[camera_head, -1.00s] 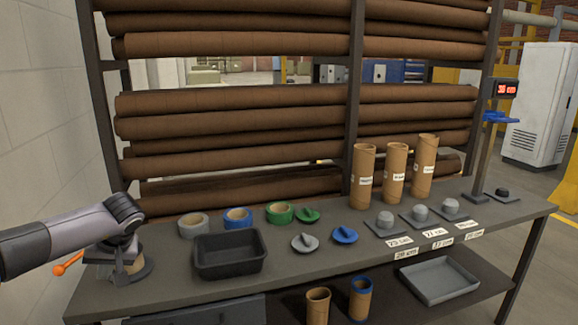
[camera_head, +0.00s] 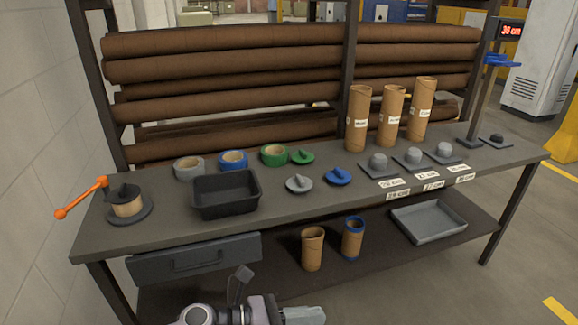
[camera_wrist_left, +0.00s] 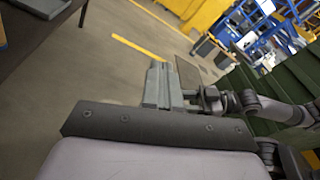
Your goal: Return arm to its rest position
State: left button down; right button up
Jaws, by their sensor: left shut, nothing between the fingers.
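My left gripper (camera_head: 305,316) is at the bottom edge of the head view, low in front of the workbench (camera_head: 330,195), and is partly cut off. In the left wrist view its grey fingers (camera_wrist_left: 157,82) are shut together with nothing between them. They point away over bare floor. Part of my right arm (camera_wrist_left: 270,108) shows at the right of the left wrist view; its fingers cannot be made out there. My right gripper does not show in the head view.
The bench holds an orange-handled crank device (camera_head: 126,203), a black bin (camera_head: 226,206), tape rolls (camera_head: 233,161), end caps (camera_head: 299,184) and upright tubes (camera_head: 358,118). The lower shelf holds two short tubes (camera_head: 313,249) and a grey tray (camera_head: 430,221). The floor (camera_head: 460,290) at right is clear.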

pick_arm(q)
jog(key=a+f+n+t+y, duration=0.15)
jog(key=a+n+t, duration=0.35)
jog(key=n, duration=0.7)
jog(key=a+n+t+y, duration=0.35)
jog(key=n+t, duration=0.25)
jog(key=n, duration=0.7)
jog(key=s+a+f+n+g+y, duration=0.2)
jog(key=s+a+f+n+y, duration=0.2)
jog(key=n, duration=0.6)
jog(key=s+a+f+n+g+y, duration=0.1)
jog(key=s+a+f+n+y, duration=0.3)
jog(key=s+a+f+n, duration=0.4)
jog(key=a+n, duration=0.2)
jog(key=a, duration=0.1)
jog(key=shift+s+f+g+y, duration=0.35)
jog(key=shift+g+y, duration=0.05)
